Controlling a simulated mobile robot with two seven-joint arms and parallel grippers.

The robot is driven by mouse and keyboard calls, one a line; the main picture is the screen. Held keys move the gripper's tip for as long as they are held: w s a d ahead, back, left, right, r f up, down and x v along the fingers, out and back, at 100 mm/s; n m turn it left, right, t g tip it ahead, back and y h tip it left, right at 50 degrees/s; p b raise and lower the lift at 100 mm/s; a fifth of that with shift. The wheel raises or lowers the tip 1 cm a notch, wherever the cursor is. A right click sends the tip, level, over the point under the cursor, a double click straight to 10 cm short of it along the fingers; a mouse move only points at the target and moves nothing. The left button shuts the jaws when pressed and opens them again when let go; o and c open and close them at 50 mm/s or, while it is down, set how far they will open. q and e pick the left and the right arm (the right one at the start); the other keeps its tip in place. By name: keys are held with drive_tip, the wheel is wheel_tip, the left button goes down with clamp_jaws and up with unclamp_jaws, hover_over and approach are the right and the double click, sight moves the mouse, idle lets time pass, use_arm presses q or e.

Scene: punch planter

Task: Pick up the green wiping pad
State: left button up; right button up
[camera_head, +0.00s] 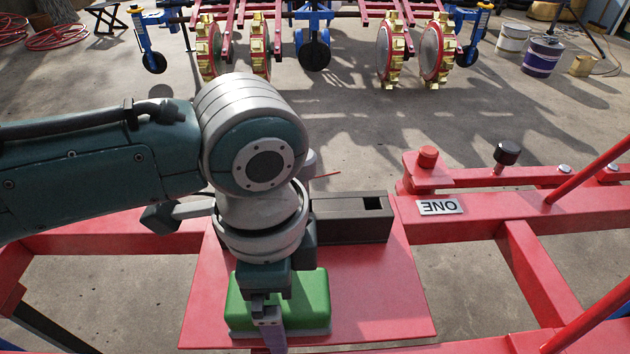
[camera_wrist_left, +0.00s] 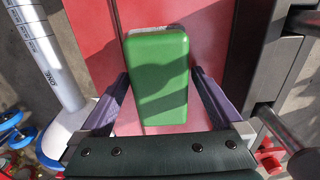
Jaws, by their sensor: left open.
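The green wiping pad (camera_head: 312,298) is a rounded green block lying on a red plate (camera_head: 395,300). It also shows in the left wrist view (camera_wrist_left: 158,75), upper middle. My left gripper (camera_head: 270,312) is directly above the pad, pointing down, and hides part of it in the head view. In the left wrist view my left gripper (camera_wrist_left: 160,80) is open, with one purple finger on each side of the pad. The gaps are narrow, and I cannot tell whether either finger touches it. My right gripper is not in view.
A dark box with a slot (camera_head: 350,220) stands on the plate just behind the pad. The plate right of the pad is clear.

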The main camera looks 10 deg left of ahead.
use_arm(q)
drive_tip(key=shift+c, duration=0.2)
drive_tip(key=c, duration=1.2)
drive_tip(key=shift+r, duration=0.15)
wheel_tip(320, 180, up, 20)
drive_tip(key=p, duration=0.8)
